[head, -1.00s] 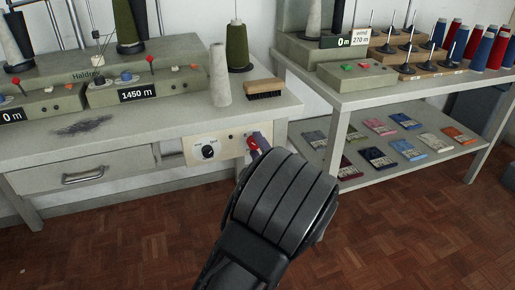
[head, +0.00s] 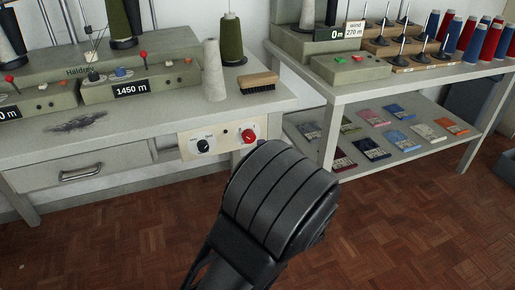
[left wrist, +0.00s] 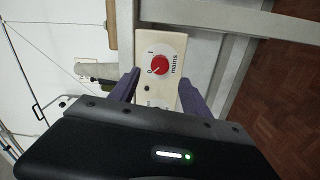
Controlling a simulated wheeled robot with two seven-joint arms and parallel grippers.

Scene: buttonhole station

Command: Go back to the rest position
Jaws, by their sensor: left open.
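My left arm (head: 280,205) comes in from the bottom of the head view and ends in front of the bench's control panel. Its wrist hides most of the gripper there. In the left wrist view my left gripper (left wrist: 160,88) is open, with two purple fingers apart and nothing between them. The red mains knob (left wrist: 159,65) lies beyond the fingertips, clear of them. The knob also shows uncovered in the head view (head: 248,135). My right gripper is not in view.
The panel (head: 222,140) also bears a black dial (head: 203,146). A grey cone (head: 213,70), a green spool (head: 232,40) and a brush (head: 258,81) stand on the bench (head: 150,115). A shelved table (head: 370,91) stands at right. The parquet floor (head: 400,235) is clear.

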